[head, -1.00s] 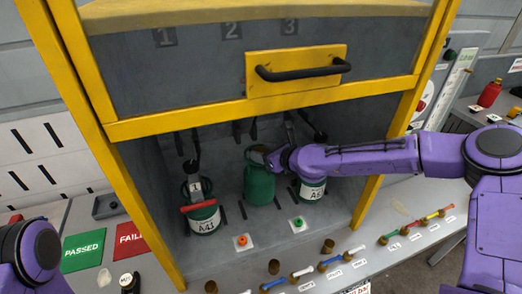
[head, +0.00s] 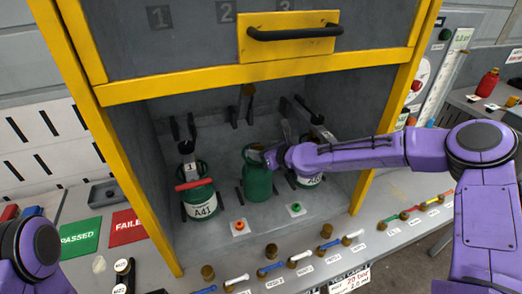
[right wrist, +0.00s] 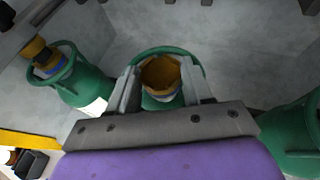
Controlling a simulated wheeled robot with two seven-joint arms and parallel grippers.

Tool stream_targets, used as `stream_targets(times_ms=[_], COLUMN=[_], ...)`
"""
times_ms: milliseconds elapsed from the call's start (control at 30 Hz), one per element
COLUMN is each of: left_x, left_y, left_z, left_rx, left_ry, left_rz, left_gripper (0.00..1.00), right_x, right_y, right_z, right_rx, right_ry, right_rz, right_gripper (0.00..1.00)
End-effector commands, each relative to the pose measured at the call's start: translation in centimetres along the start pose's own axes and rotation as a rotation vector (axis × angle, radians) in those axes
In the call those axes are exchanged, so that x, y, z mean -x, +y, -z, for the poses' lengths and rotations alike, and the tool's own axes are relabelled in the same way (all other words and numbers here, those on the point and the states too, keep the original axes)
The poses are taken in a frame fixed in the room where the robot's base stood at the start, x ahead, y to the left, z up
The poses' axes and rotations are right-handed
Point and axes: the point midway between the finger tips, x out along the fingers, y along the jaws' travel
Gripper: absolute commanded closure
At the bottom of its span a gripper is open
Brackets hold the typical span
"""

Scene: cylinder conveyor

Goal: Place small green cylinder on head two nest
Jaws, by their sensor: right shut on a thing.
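The small green cylinder (head: 257,184) is upright in the middle of the cabinet, below the number 2. My right gripper (head: 270,158) is shut on its top. In the right wrist view the two fingers (right wrist: 160,84) sit either side of its brown valve (right wrist: 160,73), inside the green collar. Whether its base touches the cabinet floor I cannot tell.
A green cylinder marked A41 (head: 199,202) with a red handle stands to the left. Another labelled green cylinder (head: 310,180) stands to the right, partly behind my arm. A raised yellow-framed door (head: 290,33) hangs above. Buttons and valves line the front.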

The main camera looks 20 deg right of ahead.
Motion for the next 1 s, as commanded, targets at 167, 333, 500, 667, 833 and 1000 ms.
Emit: stream_targets(times_ms=[167,333,500,667,833,1000], left_x=[0.0,-0.2,-0.5,-0.7,-0.9,-0.9], left_y=[0.0,0.0,0.1,0.1,0.1,0.1], left_z=[0.0,-0.1,-0.2,-0.3,-0.4,-0.3], left_rx=[0.0,0.0,0.0,0.0,0.0,0.0], left_ry=[0.0,0.0,0.0,0.0,0.0,0.0], left_rz=[0.0,0.0,0.0,0.0,0.0,0.0], left_gripper=[0.2,0.2,0.2,0.2,0.2,0.2], right_x=[0.0,-0.1,-0.1,-0.2,-0.3,-0.3], right_y=[0.0,0.0,0.0,0.0,0.0,0.0], right_z=[-0.6,-0.3,-0.1,0.1,0.3,0.5], right_rx=[0.001,0.001,0.002,0.002,0.001,0.001], right_ry=[-0.011,-0.011,-0.011,-0.011,-0.011,-0.006], right_rz=[0.002,0.002,0.002,0.002,0.002,0.001], right_gripper=[1.0,1.0,1.0,1.0,0.47,0.2])
